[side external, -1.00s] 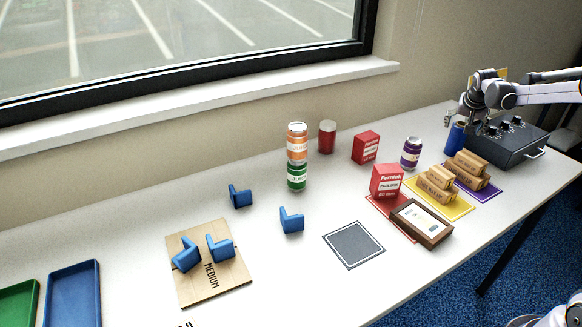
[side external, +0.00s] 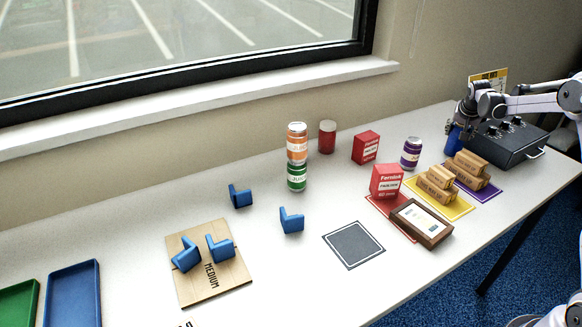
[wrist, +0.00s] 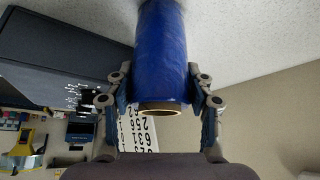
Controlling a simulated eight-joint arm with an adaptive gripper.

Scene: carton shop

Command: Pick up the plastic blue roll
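The blue plastic roll (side external: 453,138) stands upright near the far right of the table, just left of the dark control box. In the side view my gripper (side external: 457,118) is over its upper part and hides its top. In the wrist view the blue roll (wrist: 162,55) lies between the two fingers of my gripper (wrist: 162,88), with its brown core end toward the camera. One finger is on each side, very close to the roll. I cannot tell whether both fingers press on it.
The dark box with knobs (side external: 505,140) is close on the right. A purple-labelled can (side external: 411,153) stands to the left. Brown cartons (side external: 470,170) lie in front on coloured mats. Red boxes (side external: 366,147) and the wall are nearby.

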